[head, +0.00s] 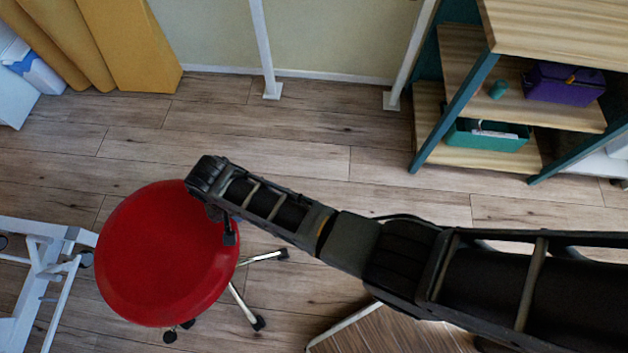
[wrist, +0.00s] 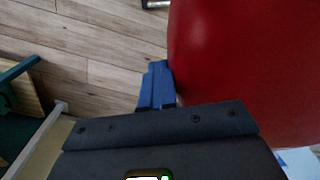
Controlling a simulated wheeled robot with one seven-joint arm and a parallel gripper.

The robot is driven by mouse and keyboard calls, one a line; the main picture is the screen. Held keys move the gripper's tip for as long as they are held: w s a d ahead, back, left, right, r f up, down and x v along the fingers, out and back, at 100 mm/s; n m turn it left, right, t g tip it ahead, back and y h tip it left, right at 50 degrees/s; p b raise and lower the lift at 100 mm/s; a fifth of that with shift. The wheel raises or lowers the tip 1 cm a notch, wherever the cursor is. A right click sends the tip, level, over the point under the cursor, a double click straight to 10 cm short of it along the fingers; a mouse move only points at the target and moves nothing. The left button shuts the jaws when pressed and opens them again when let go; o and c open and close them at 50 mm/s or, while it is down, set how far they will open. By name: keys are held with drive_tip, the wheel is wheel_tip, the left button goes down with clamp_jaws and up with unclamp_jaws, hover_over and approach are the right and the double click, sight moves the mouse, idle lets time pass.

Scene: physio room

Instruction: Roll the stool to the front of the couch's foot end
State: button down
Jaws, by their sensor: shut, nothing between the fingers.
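The stool has a round red seat (head: 160,265) and a chromed base with castors, at the lower left of the head view. My gripper (head: 229,236) points down at the seat's right edge, with its fingers shut and nothing between them. In the wrist view the blue fingertips (wrist: 158,82) lie right beside the red seat (wrist: 245,65); I cannot tell whether they touch it. A white metal frame (head: 38,262) stands close to the left of the stool and looks like part of the couch; its top is out of view.
A wooden shelf unit (head: 512,30) with a purple box (head: 563,84) and a green tray (head: 487,136) stands at the back right. Yellow padded mats (head: 125,45) lean at the back left. White posts (head: 264,50) stand by the wall. Floor behind the stool is clear.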

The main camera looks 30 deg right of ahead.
sight(151, 248)
drive_tip(key=shift+w+a+b, duration=0.15)
drive_tip(key=shift+a+b, duration=1.65)
drive_tip(key=shift+a, duration=1.7)
drive_tip(key=shift+w+a+b, duration=0.1)
drive_tip(key=shift+a+b, duration=1.65)
drive_tip(key=shift+a, duration=1.75)
drive_tip(key=a+b, duration=0.4)
drive_tip(key=shift+a+f, duration=0.15)
drive_tip(key=shift+a, duration=0.25)
drive_tip(key=shift+a+b, duration=0.8)
drive_tip(key=shift+a, duration=0.2)
drive_tip(key=shift+r, duration=0.3)
drive_tip(key=d+r+p, duration=0.1)
drive_tip(key=r+p, duration=0.2)
drive_tip(key=p, duration=0.1)
drive_tip(key=d+r+p, duration=0.1)
drive_tip(key=r+p, duration=0.2)
drive_tip(key=p, duration=0.2)
drive_tip(key=d+r+p, duration=0.2)
drive_tip(key=r+p, duration=0.2)
drive_tip(key=shift+d, duration=0.1)
drive_tip(key=shift+f, duration=0.15)
